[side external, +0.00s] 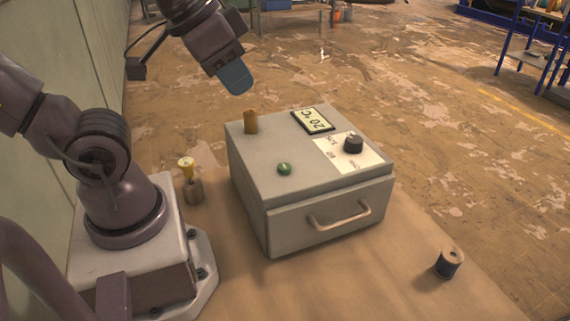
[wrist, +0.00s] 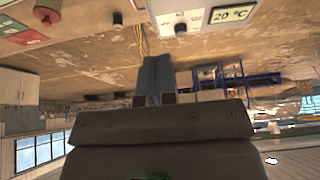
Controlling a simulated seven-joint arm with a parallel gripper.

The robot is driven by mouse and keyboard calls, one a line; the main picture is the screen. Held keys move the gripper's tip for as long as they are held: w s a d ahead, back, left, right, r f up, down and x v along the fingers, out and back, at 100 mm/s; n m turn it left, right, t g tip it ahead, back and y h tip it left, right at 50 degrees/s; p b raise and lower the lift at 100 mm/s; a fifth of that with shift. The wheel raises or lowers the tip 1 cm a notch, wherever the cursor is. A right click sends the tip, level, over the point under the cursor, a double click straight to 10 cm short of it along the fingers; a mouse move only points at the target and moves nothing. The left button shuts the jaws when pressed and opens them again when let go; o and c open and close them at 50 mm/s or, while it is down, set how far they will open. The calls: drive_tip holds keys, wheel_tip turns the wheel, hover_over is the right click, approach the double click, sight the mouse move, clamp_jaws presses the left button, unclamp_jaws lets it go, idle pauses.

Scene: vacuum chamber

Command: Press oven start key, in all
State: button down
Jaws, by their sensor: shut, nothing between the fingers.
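The oven is a grey box (side external: 245,185) on the brown table. A green round button (side external: 284,168), the only key-like button I see, sits on its top near the front left edge. A display reading 20 °C (side external: 313,120) and a black knob (side external: 353,144) on a white panel are also on top; the display (wrist: 232,14) and knob (wrist: 180,28) show in the wrist view. My gripper (side external: 236,80) has blue fingers, shut and empty, raised in the air above and behind the box's back left corner, clear of the button. Its fingers (wrist: 155,80) also show in the wrist view.
The oven's front has a drawer handle (side external: 340,216). A yellow-topped object (side external: 186,164) and a small dark cylinder (side external: 193,190) stand left of the oven. A dark spool (side external: 448,262) stands at right.

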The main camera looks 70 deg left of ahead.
drive_tip(key=w+a+f+n+g, duration=0.2)
drive_tip(key=a+f+n+g, duration=0.1)
drive_tip(key=f+n, duration=0.1)
drive_tip(key=n+h, duration=0.9)
drive_tip(key=n, duration=1.6)
hover_over(286, 164)
wheel_tip(286, 164, down, 3)
drive_tip(key=shift+g, duration=0.3)
drive_tip(key=shift+f, duration=0.1)
drive_tip(key=shift+f, duration=4.3)
drive_tip(key=shift+f, duration=0.45)
